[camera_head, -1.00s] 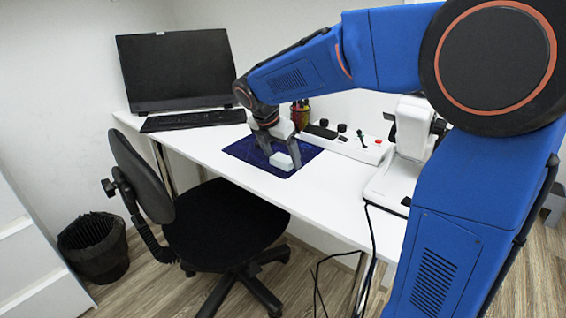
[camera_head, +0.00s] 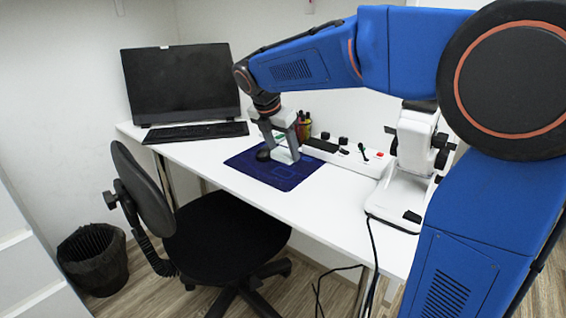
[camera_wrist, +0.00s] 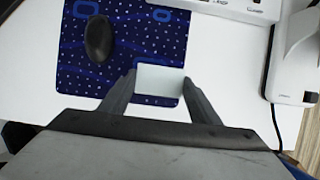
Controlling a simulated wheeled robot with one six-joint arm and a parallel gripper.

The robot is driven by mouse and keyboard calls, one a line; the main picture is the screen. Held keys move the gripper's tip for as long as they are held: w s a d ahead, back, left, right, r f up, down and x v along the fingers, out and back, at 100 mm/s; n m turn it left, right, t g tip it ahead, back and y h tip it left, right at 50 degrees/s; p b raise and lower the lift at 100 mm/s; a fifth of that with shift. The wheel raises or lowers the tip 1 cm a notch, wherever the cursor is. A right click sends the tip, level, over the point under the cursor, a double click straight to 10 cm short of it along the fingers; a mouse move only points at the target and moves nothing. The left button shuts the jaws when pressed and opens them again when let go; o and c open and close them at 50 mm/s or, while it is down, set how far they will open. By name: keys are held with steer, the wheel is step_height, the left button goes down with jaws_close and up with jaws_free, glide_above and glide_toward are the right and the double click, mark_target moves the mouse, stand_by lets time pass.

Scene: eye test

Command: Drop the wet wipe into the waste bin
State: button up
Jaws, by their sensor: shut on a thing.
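The wet wipe (camera_wrist: 160,80) is a small, white, block-like piece between the fingertips of my gripper (camera_wrist: 159,80) in the wrist view. In the head view my gripper (camera_head: 284,152) is shut on the wipe (camera_head: 286,157) over the blue patterned mat (camera_head: 285,178) on the white desk. I cannot tell exactly how far the wipe is above the mat. The waste bin (camera_head: 93,262) is black and stands on the floor at the lower left, well away from my gripper. Its inside is mostly dark.
A black mouse (camera_wrist: 98,38) lies on the mat beside my gripper. A monitor (camera_head: 182,85), keyboard (camera_head: 195,132), pen holder (camera_head: 303,125), control panel (camera_head: 345,157) and white device (camera_head: 405,165) stand on the desk (camera_head: 335,200). A black chair (camera_head: 225,230) stands between desk and bin.

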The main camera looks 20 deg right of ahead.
mark_target(286, 150)
steer(key=shift+r, duration=1.6)
